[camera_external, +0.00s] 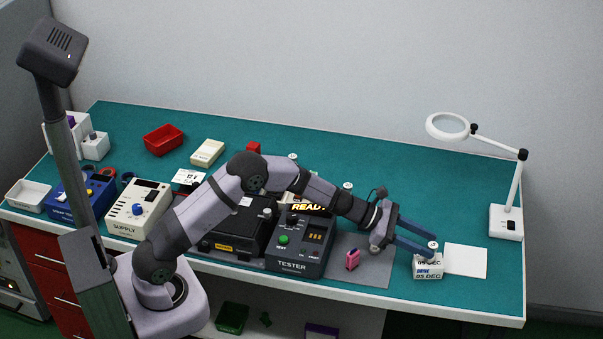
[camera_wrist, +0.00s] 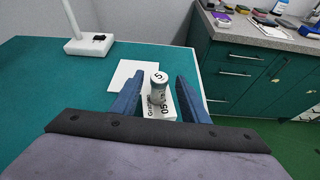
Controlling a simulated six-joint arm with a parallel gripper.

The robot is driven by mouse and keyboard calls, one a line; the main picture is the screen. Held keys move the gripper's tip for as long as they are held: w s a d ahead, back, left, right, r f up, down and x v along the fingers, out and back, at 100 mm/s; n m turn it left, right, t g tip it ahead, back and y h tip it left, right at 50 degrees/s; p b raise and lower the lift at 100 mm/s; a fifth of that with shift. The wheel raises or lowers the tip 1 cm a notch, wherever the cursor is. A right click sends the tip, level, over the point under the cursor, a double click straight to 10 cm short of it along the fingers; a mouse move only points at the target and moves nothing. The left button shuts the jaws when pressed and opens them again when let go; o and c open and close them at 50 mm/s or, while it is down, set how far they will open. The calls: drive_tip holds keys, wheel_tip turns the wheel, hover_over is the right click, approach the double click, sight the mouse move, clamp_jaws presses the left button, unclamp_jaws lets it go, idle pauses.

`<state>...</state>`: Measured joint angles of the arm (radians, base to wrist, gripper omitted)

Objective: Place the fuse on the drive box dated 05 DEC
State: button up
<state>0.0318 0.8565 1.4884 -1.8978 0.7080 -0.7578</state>
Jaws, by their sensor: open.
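The white drive box (camera_external: 428,270) at the front right of the bench reads "DRIVE 05 DEC". In the wrist view its printed side (camera_wrist: 166,110) shows partly. A short pale cylinder (camera_external: 432,248), which looks like the fuse, stands upright on the box. My gripper (camera_external: 434,246) is open, with one blue finger on each side of the cylinder. In the wrist view my gripper (camera_wrist: 156,98) shows gaps beside the cylinder, so I see no grip on it.
A white sheet (camera_external: 466,261) lies right of the box, and a magnifier lamp (camera_external: 506,222) stands behind it. The black tester (camera_external: 300,247) and a small pink block (camera_external: 352,260) on a grey mat are to the left.

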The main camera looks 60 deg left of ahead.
drive_tip(key=shift+r, duration=0.15)
drive_tip(key=b+v, duration=0.2)
drive_tip(key=v, duration=1)
drive_tip(key=shift+b, duration=0.4)
drive_tip(key=s+d+f+m+g+y, duration=0.1)
drive_tip(key=s+f+m+g, duration=0.2)
drive_tip(key=s+m, duration=0.45)
drive_tip(key=s+d+f+m+g+y, duration=0.1)
drive_tip(key=s+f+m+g, duration=0.35)
drive_tip(key=s, duration=0.65)
drive_tip(key=s+a+f+m+g+y, duration=0.1)
drive_tip(key=s+a+f+m+y, duration=0.1)
drive_tip(key=s+a+m, duration=0.4)
drive_tip(key=s+a+f+m+g+y, duration=0.1)
drive_tip(key=s+a+f+m+y, duration=0.1)
drive_tip(key=s+a+m+y, duration=0.3)
drive_tip(key=s+m, duration=0.3)
drive_tip(key=s, duration=0.3)
drive_tip(key=shift+a+m, duration=0.3)
drive_tip(key=shift+a, duration=0.1)
drive_tip(key=shift+f, duration=0.1)
